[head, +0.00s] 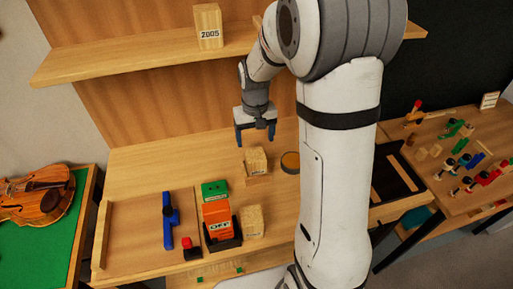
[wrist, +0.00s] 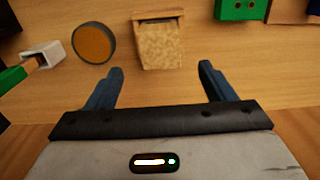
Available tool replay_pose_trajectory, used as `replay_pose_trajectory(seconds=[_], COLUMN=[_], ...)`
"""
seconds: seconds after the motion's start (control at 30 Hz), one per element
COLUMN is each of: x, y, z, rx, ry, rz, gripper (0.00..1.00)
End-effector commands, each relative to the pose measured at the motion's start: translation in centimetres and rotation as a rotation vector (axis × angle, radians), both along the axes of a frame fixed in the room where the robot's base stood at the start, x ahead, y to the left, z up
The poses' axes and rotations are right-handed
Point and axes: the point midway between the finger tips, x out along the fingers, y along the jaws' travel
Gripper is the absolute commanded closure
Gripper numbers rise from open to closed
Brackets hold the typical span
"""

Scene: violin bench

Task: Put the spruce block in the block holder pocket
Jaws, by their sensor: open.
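A pale wooden block (head: 256,159) stands upright at the low wooden block holder (head: 258,179) in the middle of the bench. It appears seated in the pocket, though its base is partly hidden. In the wrist view the block (wrist: 159,48) lies just beyond my fingertips, with the holder's edge (wrist: 158,17) behind it. My gripper (head: 256,131) is open and empty above and behind the block, its blue fingers apart and pointing down. The fingers (wrist: 163,75) touch nothing in the wrist view. I cannot tell by grain which block is spruce.
Another pale block (head: 251,221) stands beside the black holder with an orange box (head: 217,218). A block marked 2005 (head: 208,27) is on the shelf (head: 130,62). A round amber tin (head: 290,162) is right of the holder. A blue tool (head: 169,221) lies in the left tray.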

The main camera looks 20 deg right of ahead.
Motion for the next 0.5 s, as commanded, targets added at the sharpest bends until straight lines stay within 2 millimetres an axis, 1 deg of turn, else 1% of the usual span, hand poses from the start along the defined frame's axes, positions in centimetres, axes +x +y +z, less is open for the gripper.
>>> replay_pose_trajectory(seconds=[0.17, 0.27, 0.37, 0.5], x=[-0.5, -1.7, -4.0, -7.9], y=[0.0, 0.0, 0.1, 0.1], z=[1.7, 3.4, 5.7, 8.8], rx=[0.0, 0.0, 0.0, -0.001], ry=[-0.01, -0.035, -0.072, -0.129], rz=[0.001, 0.002, 0.003, 0.005], gripper=[0.24, 0.24, 0.24, 0.24])
